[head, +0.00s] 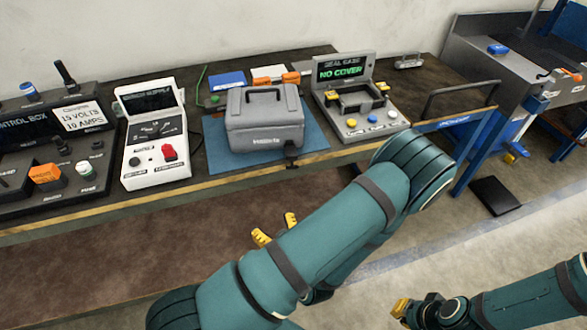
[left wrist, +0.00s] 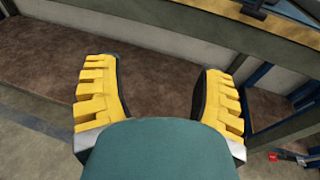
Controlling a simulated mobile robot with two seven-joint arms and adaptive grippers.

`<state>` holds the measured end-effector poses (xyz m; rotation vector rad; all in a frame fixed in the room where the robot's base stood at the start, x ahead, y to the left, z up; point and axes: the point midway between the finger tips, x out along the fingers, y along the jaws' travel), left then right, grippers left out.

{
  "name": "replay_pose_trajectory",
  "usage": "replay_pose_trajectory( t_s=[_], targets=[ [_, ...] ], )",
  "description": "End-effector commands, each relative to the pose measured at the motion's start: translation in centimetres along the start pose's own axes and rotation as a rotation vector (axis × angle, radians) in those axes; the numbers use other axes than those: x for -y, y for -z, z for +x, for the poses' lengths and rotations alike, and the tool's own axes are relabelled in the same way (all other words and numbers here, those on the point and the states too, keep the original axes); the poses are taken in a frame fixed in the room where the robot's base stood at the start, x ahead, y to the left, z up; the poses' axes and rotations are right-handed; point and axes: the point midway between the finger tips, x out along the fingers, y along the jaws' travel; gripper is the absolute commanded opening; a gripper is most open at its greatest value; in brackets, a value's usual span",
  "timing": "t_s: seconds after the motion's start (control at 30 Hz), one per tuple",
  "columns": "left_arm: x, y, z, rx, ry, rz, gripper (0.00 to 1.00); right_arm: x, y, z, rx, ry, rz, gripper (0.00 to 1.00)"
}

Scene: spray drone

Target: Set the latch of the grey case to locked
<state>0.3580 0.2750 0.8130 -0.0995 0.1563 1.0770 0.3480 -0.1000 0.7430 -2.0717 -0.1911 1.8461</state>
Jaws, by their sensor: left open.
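The grey case (head: 264,122) sits on a blue mat (head: 226,163) on the workbench, its lid down and its dark handle raised on top. A small dark part (head: 291,152) shows at its front right; I cannot tell whether it is the latch or how it is set. My left gripper (head: 275,229) is in front of and below the bench's front edge, apart from the case, partly hidden by my arm. In the left wrist view its yellow fingers (left wrist: 160,90) are wide apart with nothing between them. My right gripper (head: 402,308) is low at the right, away from the bench.
A white supply box (head: 154,140) and a dark control box (head: 50,150) stand left of the case. A grey console (head: 355,108) with a "NO COVER" screen stands right of it. The wooden bench edge (head: 110,206) runs between my left gripper and the case.

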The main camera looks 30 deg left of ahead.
Motion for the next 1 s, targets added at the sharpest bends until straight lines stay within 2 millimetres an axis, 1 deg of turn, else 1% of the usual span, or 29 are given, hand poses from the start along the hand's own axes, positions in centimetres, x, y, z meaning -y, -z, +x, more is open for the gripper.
replay_pose_trajectory(
  t_s=[0.03,0.1,0.13,0.23,0.37,0.47,0.57,0.8,1.0],
  targets=[
    [1.8,-1.0,-0.2,0.054,0.111,0.020,0.69,0.1,-0.1,-0.2,0.002,0.001,-0.004,0.00],
    [4.0,-1.9,-0.6,0.108,0.236,0.032,0.69,0.2,-0.1,-0.4,0.005,0.002,-0.009,0.00],
    [4.7,-2.2,-0.8,0.125,0.279,0.036,0.69,0.2,-0.2,-0.4,0.005,0.002,-0.011,0.00],
    [6.3,-2.8,-1.4,0.162,0.375,0.040,0.69,0.2,-0.2,-0.5,0.007,0.003,-0.015,0.00],
    [7.0,-3.1,-1.3,0.177,0.410,0.039,0.69,0.2,-0.3,-0.4,0.008,0.003,-0.016,0.00],
    [7.4,-3.2,-0.3,0.176,0.407,0.038,0.69,0.2,-0.3,-0.3,0.008,0.003,-0.016,0.00],
    [8.0,-3.5,1.3,0.177,0.406,0.037,0.69,0.1,-0.2,-0.2,0.007,0.003,-0.016,0.00],
    [9.9,-4.2,5.6,0.176,0.404,0.038,0.69,0.0,-0.2,0.1,0.005,0.003,-0.016,0.00],
    [11.2,-4.8,8.7,0.175,0.405,0.039,0.69,-0.1,-0.2,0.5,0.003,0.003,-0.016,0.00]
  ],
)
